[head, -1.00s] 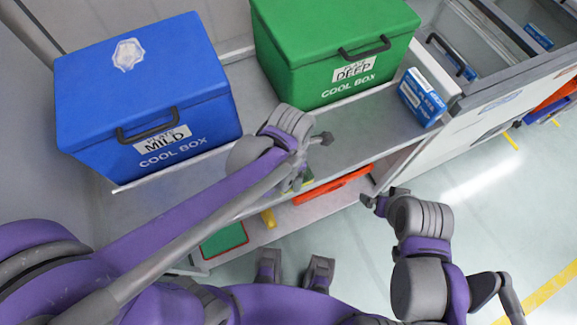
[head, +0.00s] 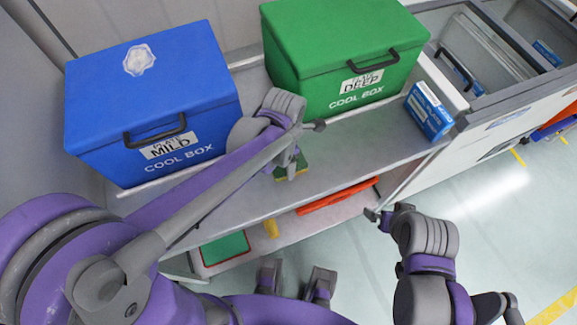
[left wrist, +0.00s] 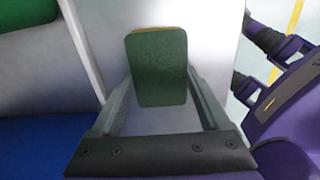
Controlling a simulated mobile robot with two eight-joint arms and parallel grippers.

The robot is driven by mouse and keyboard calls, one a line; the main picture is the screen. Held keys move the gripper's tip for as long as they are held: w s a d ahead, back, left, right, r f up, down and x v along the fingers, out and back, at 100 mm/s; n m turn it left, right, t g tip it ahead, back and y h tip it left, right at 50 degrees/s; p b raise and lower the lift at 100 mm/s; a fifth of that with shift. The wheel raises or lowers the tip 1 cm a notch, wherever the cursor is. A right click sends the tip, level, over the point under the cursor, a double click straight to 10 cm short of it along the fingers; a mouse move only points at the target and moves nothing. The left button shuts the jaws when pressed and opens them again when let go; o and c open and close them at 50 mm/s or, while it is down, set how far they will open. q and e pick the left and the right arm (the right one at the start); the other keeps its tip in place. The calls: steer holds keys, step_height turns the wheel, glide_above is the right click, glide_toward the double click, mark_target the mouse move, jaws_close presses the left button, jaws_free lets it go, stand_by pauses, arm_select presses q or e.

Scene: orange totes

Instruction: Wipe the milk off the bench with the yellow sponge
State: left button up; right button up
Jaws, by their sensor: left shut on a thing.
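The sponge, with a dark green face (left wrist: 158,66) and a thin yellow edge, is between the fingers of my left gripper (left wrist: 158,98). In the head view my left gripper (head: 289,169) holds the sponge (head: 299,164) over the bench (head: 345,155), near its front edge. I cannot tell if the sponge touches the bench. I see no clear milk on the bench top; my left arm hides part of it. My right gripper (head: 377,217) hangs in front of the bench, apart from it; its finger opening is unclear.
A blue cool box (head: 150,100) and a green cool box (head: 340,55) stand at the back of the bench. A small blue-and-white box (head: 429,110) stands at the right end. A lower shelf holds a red item (head: 335,197) and a green panel (head: 225,248).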

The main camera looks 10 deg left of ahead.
arm_select(q)
steer(key=shift+w+a, duration=0.65)
steer(key=shift+w, duration=0.3)
steer(key=shift+w+a, duration=0.6)
steer(key=shift+w, duration=0.35)
steer(key=shift+w+a+r, duration=0.15)
steer(key=shift+w+a, duration=0.05)
steer(key=shift+w, duration=0.1)
arm_select(e)
steer(key=shift+s+d, duration=0.1)
steer(key=shift+s, duration=0.1)
arm_select(q)
steer(key=shift+c, duration=0.2)
steer(key=shift+w+a+r+p, duration=0.1)
steer(key=shift+r+p, duration=0.35)
steer(key=shift+r, duration=0.2)
steer(key=shift+w+a+r+p, duration=0.1)
steer(key=shift+r+p, duration=0.35)
steer(key=shift+r, duration=0.15)
steer(key=shift+c, duration=0.4)
steer(key=shift+s+d+r+p, duration=0.15)
steer(key=shift+r+p, duration=0.85)
steer(key=shift+r, duration=0.7)
arm_select(e)
steer(key=shift+w+r, duration=0.25)
steer(key=shift+r, duration=0.5)
steer(key=shift+w+r, duration=0.25)
steer(key=shift+r, duration=0.45)
steer(key=shift+w+r, duration=0.25)
steer(key=shift+r, duration=0.5)
